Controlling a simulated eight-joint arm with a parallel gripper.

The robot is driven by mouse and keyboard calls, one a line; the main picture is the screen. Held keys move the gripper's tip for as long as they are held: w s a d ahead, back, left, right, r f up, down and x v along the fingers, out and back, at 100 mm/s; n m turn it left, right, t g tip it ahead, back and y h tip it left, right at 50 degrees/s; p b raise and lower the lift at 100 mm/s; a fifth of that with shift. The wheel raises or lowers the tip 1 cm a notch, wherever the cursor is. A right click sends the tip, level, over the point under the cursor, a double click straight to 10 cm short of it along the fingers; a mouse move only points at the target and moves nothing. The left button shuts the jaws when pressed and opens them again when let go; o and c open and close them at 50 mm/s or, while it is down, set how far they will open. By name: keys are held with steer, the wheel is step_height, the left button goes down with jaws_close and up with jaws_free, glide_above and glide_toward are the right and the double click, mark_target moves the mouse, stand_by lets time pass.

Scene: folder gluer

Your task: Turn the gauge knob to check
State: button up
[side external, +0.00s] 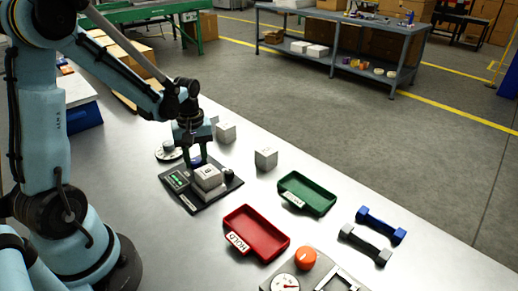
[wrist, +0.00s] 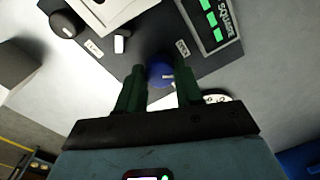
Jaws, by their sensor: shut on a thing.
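The gauge (side external: 187,201) is a dark plate on the table with a small green-lit display (side external: 178,180). A pale marked cube (side external: 208,177) sits on it. In the wrist view the display reads "SQUARE" (wrist: 226,22) beside green bars. A blue round knob (wrist: 160,73) stands at the gauge's edge near a small white label, too small to read surely. My gripper (wrist: 160,88) has its green fingers on both sides of this knob, shut on it. In the side view my gripper (side external: 196,162) points down at the gauge's far edge.
A black knob (side external: 228,174) is at the gauge's right. Pale cubes (side external: 266,159) stand behind. A red tray (side external: 256,234), a green tray (side external: 307,193), a blue dumbbell-shaped part (side external: 381,224) and a grey one (side external: 365,245) lie to the right. An orange knob (side external: 305,258) is in front.

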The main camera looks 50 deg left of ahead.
mark_target(197, 161)
steer(key=m, duration=0.5)
steer(key=shift+m, duration=0.3)
steer(key=m, duration=0.5)
steer(key=shift+m, duration=0.3)
steer(key=o, duration=1)
steer(key=shift+o, duration=0.2)
step_height(197, 161, up, 12)
steer(key=shift+d, duration=0.2)
steer(key=s+d+m+t, duration=0.2)
steer(key=d+t, duration=0.5)
steer(key=d, duration=0.6)
steer(key=shift+s+d+t, duration=0.3)
steer(key=shift+d, duration=0.1)
stand_by(0.9)
